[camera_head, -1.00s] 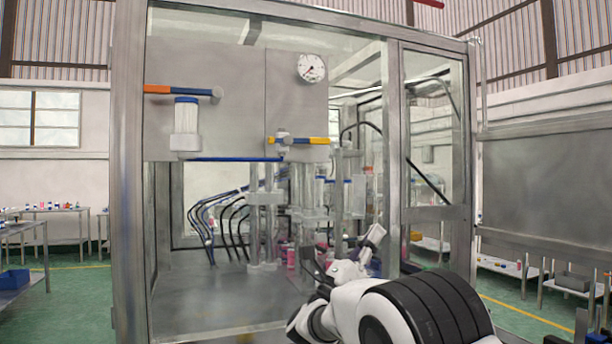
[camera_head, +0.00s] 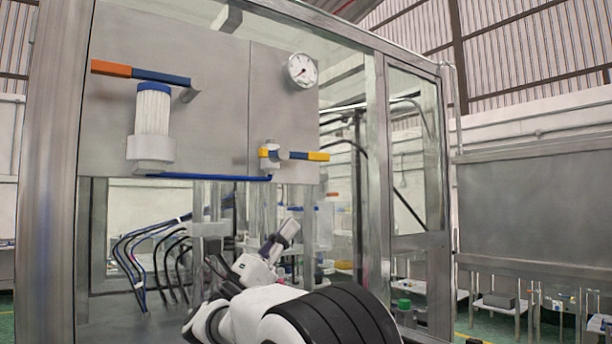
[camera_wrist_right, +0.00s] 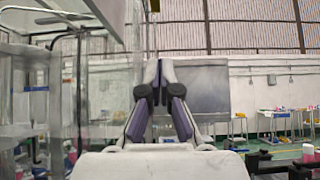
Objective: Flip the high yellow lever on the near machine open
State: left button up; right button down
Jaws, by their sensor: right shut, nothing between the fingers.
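My left gripper is not in view.
An orange and blue lever (camera_head: 140,73) is at the panel's upper left, above a white ribbed filter (camera_head: 152,115). The gauge (camera_head: 302,70) is at upper right. A metal frame post (camera_head: 378,170) stands right of the lever. Dark hoses (camera_head: 150,255) hang below the panel.

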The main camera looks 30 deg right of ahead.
aim_at(300, 157)
jog(key=shift+t, duration=0.3)
jog(key=d+r+p, duration=0.2)
jog(key=r, duration=0.1)
jog(key=w+d+r+p, duration=0.1)
jog(key=d+r+p, duration=0.1)
jog(key=r, duration=0.2)
jog(key=d+r+p, duration=0.2)
jog(key=r, duration=0.2)
jog(key=shift+w+p, duration=0.15)
jog(key=shift+p, duration=0.15)
jog(key=shift+f, duration=0.1)
